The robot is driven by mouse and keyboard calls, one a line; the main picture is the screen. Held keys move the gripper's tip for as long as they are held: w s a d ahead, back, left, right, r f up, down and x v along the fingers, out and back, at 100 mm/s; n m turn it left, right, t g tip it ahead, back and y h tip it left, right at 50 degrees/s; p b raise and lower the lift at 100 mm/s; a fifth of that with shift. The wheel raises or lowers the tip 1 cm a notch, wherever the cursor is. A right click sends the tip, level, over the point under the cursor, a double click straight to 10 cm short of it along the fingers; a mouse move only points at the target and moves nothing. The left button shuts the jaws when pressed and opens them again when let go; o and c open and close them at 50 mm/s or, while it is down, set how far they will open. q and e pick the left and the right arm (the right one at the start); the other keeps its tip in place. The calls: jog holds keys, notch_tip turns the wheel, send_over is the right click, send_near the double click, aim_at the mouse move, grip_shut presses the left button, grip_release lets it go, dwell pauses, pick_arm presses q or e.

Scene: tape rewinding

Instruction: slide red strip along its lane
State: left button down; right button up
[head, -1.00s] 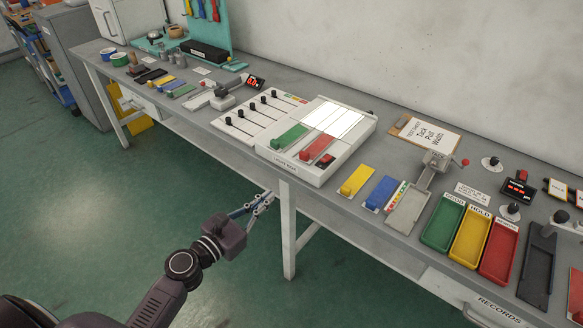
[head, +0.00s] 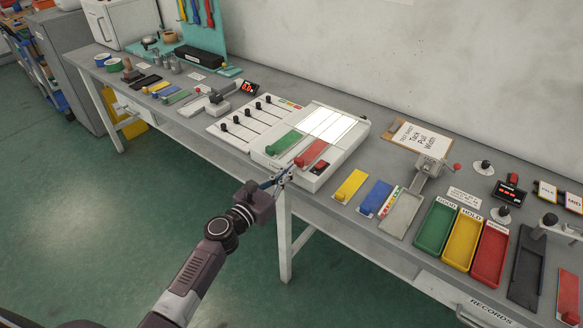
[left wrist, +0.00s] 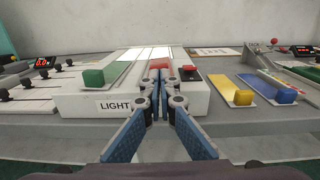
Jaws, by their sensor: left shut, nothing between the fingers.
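The red strip (head: 312,153) lies in its lane on the white light box (head: 341,153), to the right of the green strip (head: 285,144). A raised block stands at its near end. My left gripper (head: 286,174) is shut and empty in front of the box's near edge, close to the red strip's near end. In the left wrist view, my left gripper (left wrist: 161,76) points at the red strip (left wrist: 162,63) and hides part of it. I cannot tell whether the fingertips touch it. My right gripper is not in view.
A red button on a black base (head: 320,167) sits right of the red lane. A slider panel (head: 242,124) stands left of the box. Yellow (head: 350,185) and blue (head: 376,197) strips lie to its right. The table's front edge runs below my gripper.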

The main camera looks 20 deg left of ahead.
aim_at(311, 154)
pick_arm(q)
jog(key=shift+x, duration=0.8)
jog(key=b+x, duration=0.3)
jog(key=x, duration=0.6)
jog(key=shift+w+f, duration=0.1)
jog(key=shift+f, duration=0.1)
jog(key=shift+w+d+r+b, duration=0.1)
jog(key=shift+w+d+b, duration=0.15)
jog(key=shift+w, duration=0.25)
jog(key=shift+s, duration=0.15)
